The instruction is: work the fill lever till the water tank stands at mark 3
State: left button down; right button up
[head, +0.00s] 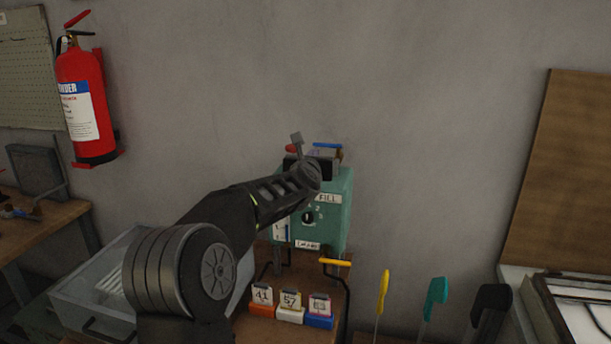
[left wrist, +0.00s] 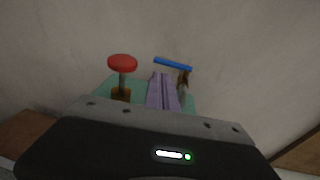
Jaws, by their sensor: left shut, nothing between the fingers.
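The teal machine (head: 336,205) stands against the wall with a "FILL" label (head: 327,198) and a round black dial (head: 308,217) on its front. A strip gauge (head: 281,232) shows at its left front; its level is too small to read. A blue-handled lever (head: 327,145) is on top; its blue bar shows in the left wrist view (left wrist: 172,64). My left gripper (head: 307,173) is shut and empty at the machine's top front, hiding part of it. Its fingertips are hard to make out in the head view. My right gripper is not in view.
A red knob (left wrist: 122,62) stands left of a lilac ribbed piece (left wrist: 163,92) on top. A yellow-handled lever (head: 335,262) sticks out lower right. Numbered blocks (head: 290,307) stand in front. A grey tray (head: 90,285) is at left. Wall space above is clear.

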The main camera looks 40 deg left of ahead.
pick_arm(q)
jog(key=b+v, duration=0.1)
jog(key=v, duration=0.5)
jog(key=shift+s+a+f, duration=0.2)
jog(key=shift+s+f, duration=0.1)
jog(key=shift+s, duration=0.25)
